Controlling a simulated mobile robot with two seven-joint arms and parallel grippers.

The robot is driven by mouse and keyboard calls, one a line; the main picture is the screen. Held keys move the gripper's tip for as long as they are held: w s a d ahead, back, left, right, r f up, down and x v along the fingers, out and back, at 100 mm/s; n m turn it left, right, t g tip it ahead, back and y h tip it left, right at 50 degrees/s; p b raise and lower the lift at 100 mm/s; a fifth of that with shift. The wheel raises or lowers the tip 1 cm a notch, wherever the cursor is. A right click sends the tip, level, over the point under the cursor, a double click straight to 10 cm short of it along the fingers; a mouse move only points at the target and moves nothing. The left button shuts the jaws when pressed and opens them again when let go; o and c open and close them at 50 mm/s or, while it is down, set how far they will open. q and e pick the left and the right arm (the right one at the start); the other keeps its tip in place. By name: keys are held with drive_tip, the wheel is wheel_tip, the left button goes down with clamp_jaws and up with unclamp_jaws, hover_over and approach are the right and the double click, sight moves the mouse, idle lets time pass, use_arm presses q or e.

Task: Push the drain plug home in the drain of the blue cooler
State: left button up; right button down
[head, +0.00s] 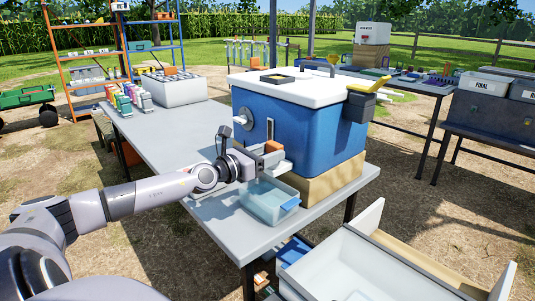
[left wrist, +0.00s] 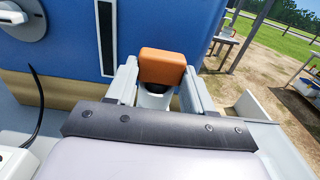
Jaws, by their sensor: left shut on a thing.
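The blue cooler (head: 318,125) with a white lid stands on a tan block on the grey table; its blue wall also fills the upper left wrist view (left wrist: 165,25). My left gripper (head: 276,158) is in front of the cooler's near face, low down. In the left wrist view, the gripper (left wrist: 160,88) is shut on the drain plug (left wrist: 162,65), whose orange head shows between the two fingers. The orange head also shows in the head view (head: 273,147). The drain is hidden, so I cannot tell how deep the plug sits. My right gripper is not in view.
A clear bin (head: 268,204) with a blue handle sits on the table (head: 220,208) below the gripper. A round pale fitting (head: 247,118) and a dark vertical slot (left wrist: 106,38) are on the cooler wall. A white open tray (head: 350,262) is at lower right.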

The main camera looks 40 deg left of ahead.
use_arm(q)
drive_tip(key=shift+f, duration=0.3)
drive_tip(key=o, duration=1.2)
drive_tip(key=shift+r, duration=0.1)
drive_tip(key=shift+s, duration=0.1)
drive_tip(key=s, duration=0.7)
drive_tip(key=shift+a+b, duration=0.3)
drive_tip(key=shift+b, duration=0.15)
